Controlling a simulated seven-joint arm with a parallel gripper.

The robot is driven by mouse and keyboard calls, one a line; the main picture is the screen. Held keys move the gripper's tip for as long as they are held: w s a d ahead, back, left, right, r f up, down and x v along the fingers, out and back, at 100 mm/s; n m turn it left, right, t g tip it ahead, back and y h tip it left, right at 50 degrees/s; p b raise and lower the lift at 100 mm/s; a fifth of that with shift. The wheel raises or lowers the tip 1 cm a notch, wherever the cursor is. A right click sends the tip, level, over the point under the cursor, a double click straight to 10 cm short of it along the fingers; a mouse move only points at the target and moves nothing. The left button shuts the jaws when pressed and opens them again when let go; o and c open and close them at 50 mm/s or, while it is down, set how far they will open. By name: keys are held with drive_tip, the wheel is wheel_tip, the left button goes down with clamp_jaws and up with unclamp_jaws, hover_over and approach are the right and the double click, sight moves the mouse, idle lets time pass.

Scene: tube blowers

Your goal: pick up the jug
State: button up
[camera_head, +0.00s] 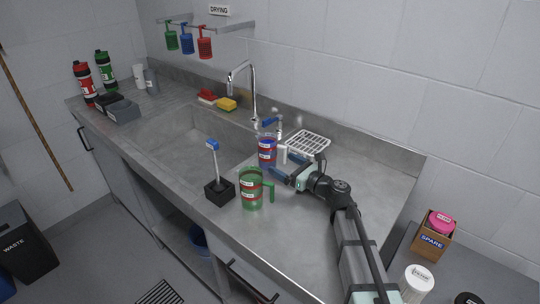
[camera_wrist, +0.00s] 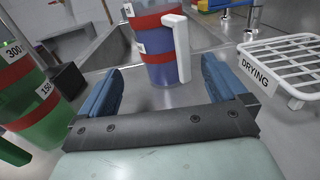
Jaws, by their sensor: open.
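A blue-purple jug (camera_head: 266,150) with red bands and a white handle (camera_head: 283,154) stands upright on the steel counter beside the sink. In the wrist view this jug (camera_wrist: 154,43) is straight ahead, its handle (camera_wrist: 181,48) facing right and toward me. My gripper (camera_head: 280,168) is open and low over the counter, just on the near side of the jug. In the wrist view its blue fingers (camera_wrist: 163,82) are spread wide with bare counter between them. A second, green jug (camera_head: 251,190) with red bands stands nearer the front edge; it also shows in the wrist view (camera_wrist: 30,95).
A black holder with a blue-topped brush (camera_head: 217,188) stands left of the green jug. A white drying rack (camera_head: 307,143) lies right of the blue jug. The tap (camera_head: 250,85) and sink (camera_head: 190,143) are behind and left. The counter's right end is clear.

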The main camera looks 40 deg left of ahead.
sight(274, 158)
drive_tip(key=shift+w+a, duration=0.15)
drive_tip(key=shift+a, duration=1.2)
drive_tip(key=shift+w+a, duration=0.15)
drive_tip(key=shift+a, duration=1.2)
drive_tip(key=shift+c, duration=0.2)
drive_tip(key=c, duration=1.3)
drive_tip(key=shift+c, duration=0.5)
drive_tip(key=shift+r, duration=0.15)
